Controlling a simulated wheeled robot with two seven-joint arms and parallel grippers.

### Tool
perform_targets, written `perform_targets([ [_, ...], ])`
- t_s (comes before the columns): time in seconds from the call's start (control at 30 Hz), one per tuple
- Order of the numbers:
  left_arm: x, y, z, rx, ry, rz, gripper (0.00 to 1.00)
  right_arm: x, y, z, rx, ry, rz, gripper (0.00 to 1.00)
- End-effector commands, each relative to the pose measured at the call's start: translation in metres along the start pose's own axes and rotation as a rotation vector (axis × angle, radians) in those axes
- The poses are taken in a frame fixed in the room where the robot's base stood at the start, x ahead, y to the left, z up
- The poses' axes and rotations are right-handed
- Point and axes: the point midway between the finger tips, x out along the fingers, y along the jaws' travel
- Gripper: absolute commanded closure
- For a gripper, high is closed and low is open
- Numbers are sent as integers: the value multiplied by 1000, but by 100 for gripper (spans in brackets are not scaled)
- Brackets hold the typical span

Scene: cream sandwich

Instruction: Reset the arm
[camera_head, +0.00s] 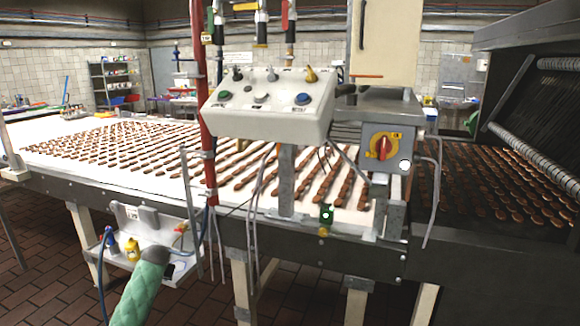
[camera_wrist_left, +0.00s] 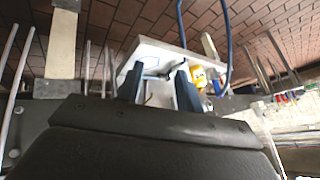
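My left gripper (camera_wrist_left: 158,88) shows in the left wrist view as two dark fingers standing apart, so it is open. Nothing is clearly held between them. A white tray-like holder (camera_wrist_left: 150,50) with a yellow item (camera_wrist_left: 199,77) lies beyond the fingertips; I cannot tell whether they touch it. In the head view the white holder (camera_head: 148,217) hangs below the conveyor edge, with a yellow bottle (camera_head: 132,249) on it. I cannot make out the left fingers there. My right gripper is in neither view.
A conveyor belt (camera_head: 80,151) carries rows of brown pieces. A control panel (camera_head: 268,106) stands over it, with a red post (camera_head: 208,150) beside it. Brick floor (camera_head: 45,240) is open at the far left.

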Motion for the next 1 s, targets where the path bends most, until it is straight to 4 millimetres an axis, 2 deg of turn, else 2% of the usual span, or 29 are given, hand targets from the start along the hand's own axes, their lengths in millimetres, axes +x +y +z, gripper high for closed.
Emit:
perform_targets([
  [0.27,13,48,61,35,-30,35,64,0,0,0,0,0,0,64],
  [0.37,18,71,92,51,-47,55,64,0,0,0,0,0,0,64],
  [0.67,18,158,224,103,-115,139,64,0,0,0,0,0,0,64],
  [0.87,3,210,315,127,-164,200,64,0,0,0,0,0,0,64],
  [1.0,-14,242,376,137,-200,243,64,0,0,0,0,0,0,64],
])
